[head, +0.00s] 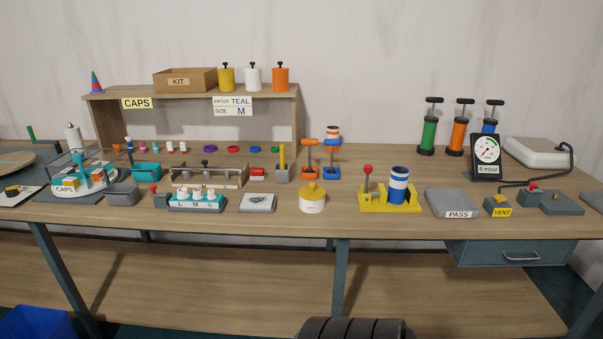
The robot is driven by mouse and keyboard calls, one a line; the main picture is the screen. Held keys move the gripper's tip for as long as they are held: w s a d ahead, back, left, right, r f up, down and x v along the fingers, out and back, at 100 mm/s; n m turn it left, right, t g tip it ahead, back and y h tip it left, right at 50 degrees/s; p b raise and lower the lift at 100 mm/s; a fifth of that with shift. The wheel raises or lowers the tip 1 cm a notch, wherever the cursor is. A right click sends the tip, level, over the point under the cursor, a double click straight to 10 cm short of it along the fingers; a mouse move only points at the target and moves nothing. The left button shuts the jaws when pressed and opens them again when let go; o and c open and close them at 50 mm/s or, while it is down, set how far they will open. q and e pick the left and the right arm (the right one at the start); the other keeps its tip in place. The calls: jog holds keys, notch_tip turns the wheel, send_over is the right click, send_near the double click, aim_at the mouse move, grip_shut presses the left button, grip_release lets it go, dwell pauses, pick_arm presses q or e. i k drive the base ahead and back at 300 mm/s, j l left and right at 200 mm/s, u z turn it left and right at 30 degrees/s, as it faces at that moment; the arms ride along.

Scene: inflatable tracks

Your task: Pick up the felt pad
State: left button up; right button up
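No single thing is clearly marked as the felt pad. A flat light-grey pad (258,207) lies near the front edge of the bench, left of the middle, with a small silvery item on top too small to make out. A larger flat grey pad (452,198) with a PASS label lies further right, also near the front edge. I cannot tell which of these, if either, is felt. Neither of my grippers is in view.
A white pot with a yellow lid (312,198) stands right of the light-grey pad, and a teal L/M/S block (196,207) left of it. A yellow stand (390,207) holds a blue-white cylinder. A shelf (200,92) stands behind. Bare bench (335,220) lies in front.

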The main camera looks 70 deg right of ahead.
aim_at(256, 173)
jog(key=z, duration=2.05)
jog(key=i, duration=0.05)
